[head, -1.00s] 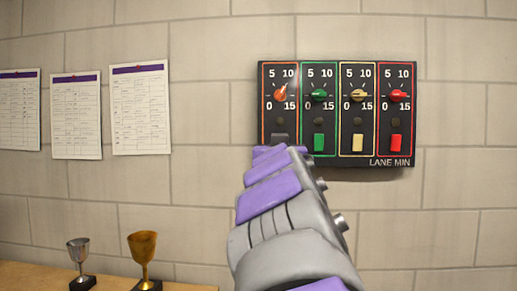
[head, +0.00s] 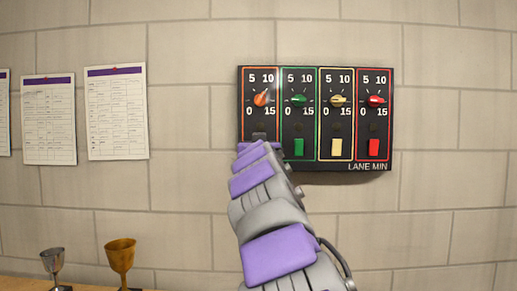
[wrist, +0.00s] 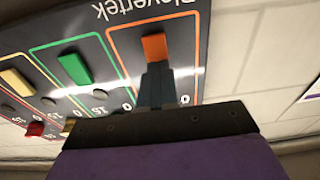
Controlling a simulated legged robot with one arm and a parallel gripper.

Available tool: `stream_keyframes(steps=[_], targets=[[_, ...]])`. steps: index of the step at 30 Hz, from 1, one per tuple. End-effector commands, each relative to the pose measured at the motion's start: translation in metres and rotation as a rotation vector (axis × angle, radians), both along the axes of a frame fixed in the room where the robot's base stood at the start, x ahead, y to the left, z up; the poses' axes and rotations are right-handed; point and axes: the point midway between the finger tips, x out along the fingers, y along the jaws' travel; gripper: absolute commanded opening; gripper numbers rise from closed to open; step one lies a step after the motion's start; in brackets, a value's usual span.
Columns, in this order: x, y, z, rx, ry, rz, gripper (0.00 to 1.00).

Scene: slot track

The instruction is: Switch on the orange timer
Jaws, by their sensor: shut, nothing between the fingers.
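The orange timer (head: 261,99) is the leftmost column of a dark panel on the wall. Its orange knob points up and to the right, toward 10. In the head view its switch is hidden behind my gripper (head: 258,138). The wrist view, turned upside down, shows the orange rocker switch (wrist: 155,47). My gripper (wrist: 156,72) is shut and empty, with its grey tips just at the near edge of that switch. I cannot tell whether they touch. The small lamp above the switch looks dark in the head view.
Green (head: 299,147), yellow (head: 336,147) and red (head: 374,147) switches sit to the right of the orange column, close together. Printed sheets (head: 117,112) hang on the block wall at left. A silver cup (head: 53,260) and a bronze cup (head: 121,257) stand at lower left.

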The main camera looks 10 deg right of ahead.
Motion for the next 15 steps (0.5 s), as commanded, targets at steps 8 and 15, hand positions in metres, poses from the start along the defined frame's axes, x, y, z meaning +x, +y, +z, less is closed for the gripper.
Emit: stream_keyframes(steps=[8,15], targets=[[0.0061,-0.0024,0.0005,0.0,0.001,-0.002,0.0],[0.0064,-0.0023,0.0004,0.001,0.002,-0.002,0.0]])
